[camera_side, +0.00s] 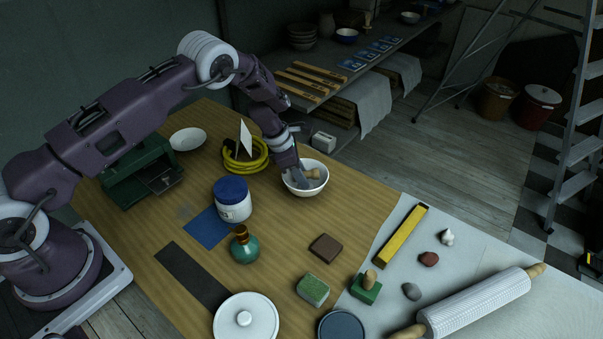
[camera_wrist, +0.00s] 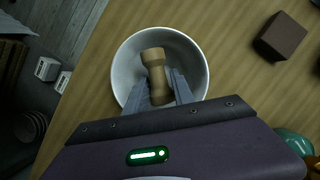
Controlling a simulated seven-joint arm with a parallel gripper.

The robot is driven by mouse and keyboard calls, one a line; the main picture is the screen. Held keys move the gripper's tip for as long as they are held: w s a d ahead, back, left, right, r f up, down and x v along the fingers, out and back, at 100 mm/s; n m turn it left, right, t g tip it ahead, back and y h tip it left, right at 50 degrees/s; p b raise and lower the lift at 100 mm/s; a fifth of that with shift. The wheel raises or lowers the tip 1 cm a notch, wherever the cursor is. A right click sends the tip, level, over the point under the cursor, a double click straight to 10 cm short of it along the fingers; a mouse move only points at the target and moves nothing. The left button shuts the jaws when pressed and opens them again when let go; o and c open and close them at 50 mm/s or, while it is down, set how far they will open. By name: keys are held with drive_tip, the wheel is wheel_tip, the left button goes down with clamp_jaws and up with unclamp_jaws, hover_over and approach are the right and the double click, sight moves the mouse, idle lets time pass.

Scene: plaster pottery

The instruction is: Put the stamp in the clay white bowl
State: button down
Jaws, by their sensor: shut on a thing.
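The stamp (camera_wrist: 154,62) is a small tan wooden piece with a narrower waist. My gripper (camera_wrist: 157,88) is shut on it, with a grey finger on each side. The white clay bowl (camera_wrist: 201,62) lies under the stamp in the wrist view. In the side view my gripper (camera_side: 303,179) reaches down over the bowl (camera_side: 306,192), and the stamp (camera_side: 313,174) shows within the rim. I cannot tell whether the stamp touches the bowl's floor. The fingers hide part of the stamp and the bowl's inside.
A yellow hose coil (camera_side: 243,166) with a white card and a blue-lidded jar (camera_side: 232,205) stand left of the bowl. A brown block (camera_side: 325,248) and a green block with a wooden knob (camera_side: 366,290) lie nearer. The wood between bowl and brown block is clear.

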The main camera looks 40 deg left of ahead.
drive_tip(key=c, duration=1)
unclamp_jaws()
